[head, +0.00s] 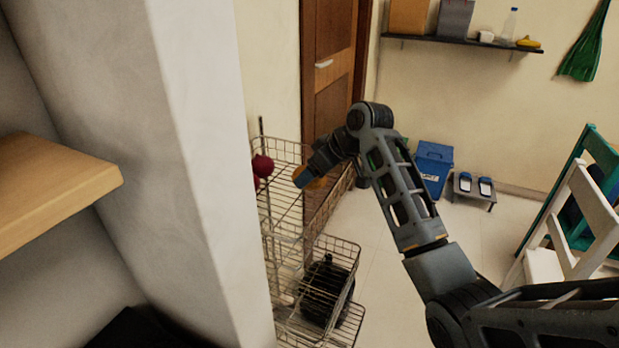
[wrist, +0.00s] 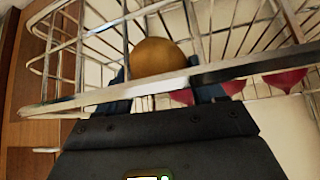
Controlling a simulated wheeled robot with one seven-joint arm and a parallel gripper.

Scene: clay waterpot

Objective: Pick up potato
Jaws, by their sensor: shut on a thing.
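The potato (wrist: 158,56) is round and brown. In the wrist view it sits between the dark blue fingers of my gripper (wrist: 166,82), which is shut on it. A wire rim crosses in front of its lower part and hides some of the fingers. In the head view my gripper (head: 302,177) is at the upper basket of the wire rack (head: 285,210). A brownish-orange patch, apparently the potato (head: 317,183), shows beside the blue fingertip. Whether it touches the basket floor cannot be told.
Dark red round vegetables (head: 262,166) lie in the upper basket, left of my gripper; red ones also show in the wrist view (wrist: 285,80). A black object (head: 326,288) sits in a lower basket. A white pillar (head: 205,150) stands close on the left. Open floor (head: 385,250) lies right of the rack.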

